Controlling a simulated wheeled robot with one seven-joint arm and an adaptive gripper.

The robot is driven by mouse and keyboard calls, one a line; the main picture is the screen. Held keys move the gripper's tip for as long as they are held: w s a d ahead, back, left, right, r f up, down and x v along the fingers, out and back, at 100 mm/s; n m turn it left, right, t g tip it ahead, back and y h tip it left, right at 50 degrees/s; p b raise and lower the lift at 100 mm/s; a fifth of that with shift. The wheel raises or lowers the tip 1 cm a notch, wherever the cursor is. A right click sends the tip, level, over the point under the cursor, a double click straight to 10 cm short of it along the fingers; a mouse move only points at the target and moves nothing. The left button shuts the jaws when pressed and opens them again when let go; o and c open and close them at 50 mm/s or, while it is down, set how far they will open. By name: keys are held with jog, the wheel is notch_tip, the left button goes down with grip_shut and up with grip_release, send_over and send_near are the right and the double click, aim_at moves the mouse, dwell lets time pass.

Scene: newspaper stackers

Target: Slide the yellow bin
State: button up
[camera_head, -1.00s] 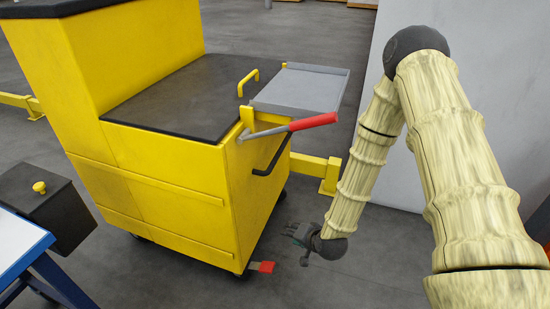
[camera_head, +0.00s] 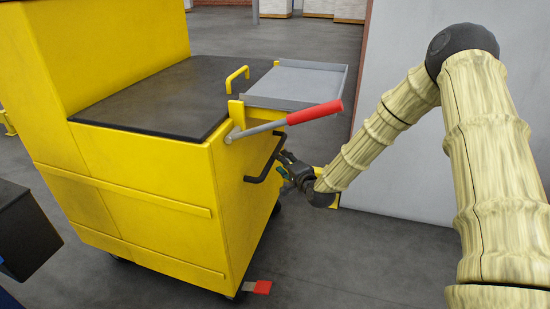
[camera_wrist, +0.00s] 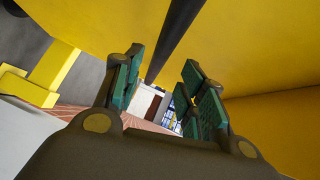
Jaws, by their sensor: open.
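The yellow bin (camera_head: 150,195) is a large wheeled cart that fills the left and middle of the head view, with a dark top panel (camera_head: 150,95). A black bar handle (camera_head: 266,160) sits on its right side face. My gripper (camera_head: 285,168) is beside that handle. In the wrist view my open gripper (camera_wrist: 157,88) shows green finger pads, and the black bar (camera_wrist: 175,38) runs toward the space between the fingers. The yellow bin wall (camera_wrist: 255,45) is close around it. I cannot tell whether the fingers touch the bar.
A red-gripped lever (camera_head: 314,113) and a grey tray (camera_head: 296,82) stick out above the handle. A red pedal (camera_head: 262,287) is low at the bin's base. A pale wall (camera_head: 420,120) stands behind my arm. A dark box (camera_head: 35,235) is at the left edge. Floor at lower right is open.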

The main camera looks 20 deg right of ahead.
jog(key=shift+b+x, duration=0.55)
jog(key=shift+x, duration=3)
jog(key=shift+d, duration=0.1)
jog(key=shift+c, duration=0.5)
grip_shut()
